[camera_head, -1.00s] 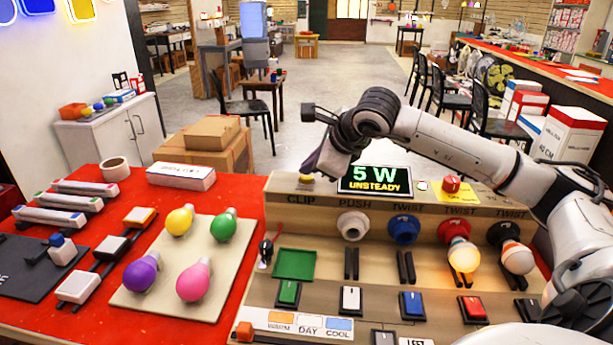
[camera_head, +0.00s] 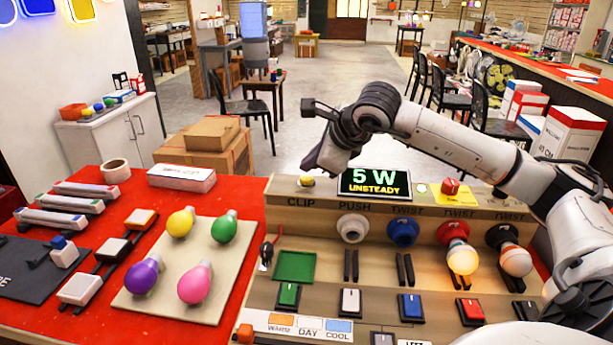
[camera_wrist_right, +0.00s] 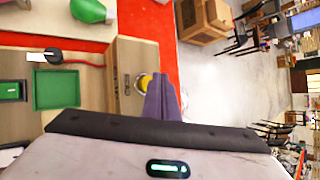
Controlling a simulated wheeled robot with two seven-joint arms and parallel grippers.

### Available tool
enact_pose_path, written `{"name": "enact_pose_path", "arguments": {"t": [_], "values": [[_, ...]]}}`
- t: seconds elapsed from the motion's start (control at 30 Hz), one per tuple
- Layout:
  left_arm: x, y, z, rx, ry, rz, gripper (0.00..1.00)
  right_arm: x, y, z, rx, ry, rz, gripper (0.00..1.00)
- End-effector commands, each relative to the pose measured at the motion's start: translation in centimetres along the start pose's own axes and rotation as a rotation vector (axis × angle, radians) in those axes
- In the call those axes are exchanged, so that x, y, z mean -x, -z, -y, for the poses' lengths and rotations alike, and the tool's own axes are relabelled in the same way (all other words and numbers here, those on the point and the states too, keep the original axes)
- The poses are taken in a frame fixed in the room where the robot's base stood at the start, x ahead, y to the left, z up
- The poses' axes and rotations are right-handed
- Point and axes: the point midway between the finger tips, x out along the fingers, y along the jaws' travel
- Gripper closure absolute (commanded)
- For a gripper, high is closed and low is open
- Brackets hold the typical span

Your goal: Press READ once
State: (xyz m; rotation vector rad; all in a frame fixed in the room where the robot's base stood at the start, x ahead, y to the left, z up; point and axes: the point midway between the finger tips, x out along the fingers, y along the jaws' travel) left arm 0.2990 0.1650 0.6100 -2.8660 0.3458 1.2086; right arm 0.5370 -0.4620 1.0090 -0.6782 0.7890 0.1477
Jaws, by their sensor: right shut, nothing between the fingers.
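The test bench (camera_head: 290,216) has a display (camera_head: 375,182) on top that reads "5 W UNSTEADY". A small yellow button (camera_head: 306,181) sits on the bench's top ledge, left of the display. My left gripper is not in view.
A red knob (camera_head: 450,186) on a yellow plate stands right of the display. A lit bulb (camera_head: 462,258) and another bulb (camera_head: 515,259) hang in the right-hand sockets. Several coloured bulbs lie on a beige board (camera_head: 205,299) at the left. Rocker switches line the bench front.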

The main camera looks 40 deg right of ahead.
Motion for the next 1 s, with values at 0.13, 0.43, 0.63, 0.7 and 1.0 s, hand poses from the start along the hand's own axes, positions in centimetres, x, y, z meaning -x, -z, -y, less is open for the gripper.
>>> {"name": "enact_pose_path", "arguments": {"t": [0.13,0.43,0.63,0.7,1.0], "values": [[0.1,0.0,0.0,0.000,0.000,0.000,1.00,0.1,-0.1,0.1,0.000,0.000,0.001,1.00],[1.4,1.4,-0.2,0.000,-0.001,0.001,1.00,1.8,-1.4,1.4,0.000,0.001,0.001,1.00],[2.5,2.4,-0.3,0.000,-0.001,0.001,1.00,3.2,-2.4,2.4,0.000,0.000,0.002,1.00],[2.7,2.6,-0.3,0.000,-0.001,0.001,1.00,3.5,-2.6,2.5,0.000,0.000,0.001,1.00],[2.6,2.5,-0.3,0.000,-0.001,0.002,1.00,3.5,-2.5,2.5,0.000,0.000,0.000,1.00]]}}
